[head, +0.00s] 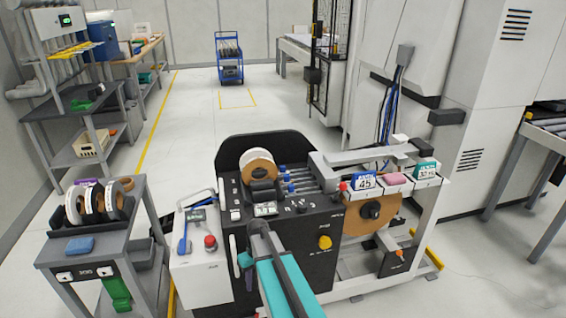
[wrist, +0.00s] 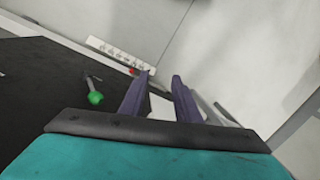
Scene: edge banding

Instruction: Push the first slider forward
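Several small blue-tipped parts (head: 287,179), which may be the sliders, sit in a row on top of the black edge banding machine (head: 290,240). I cannot tell which is the first slider. My gripper (head: 258,228), at the end of a teal link, is over the front of the machine, nearer to me than the blue-tipped parts and apart from them. In the wrist view, my two purple fingers (wrist: 159,88) stand apart with nothing between them. The blue-tipped parts are not clearly seen in the wrist view.
A green knob on a lever (wrist: 95,98) is left of my fingers. A white control box (head: 203,260) with a red button stands left of the machine. A roll of brown banding (head: 262,169) is on top. A grey cart (head: 95,250) with rolls is at left.

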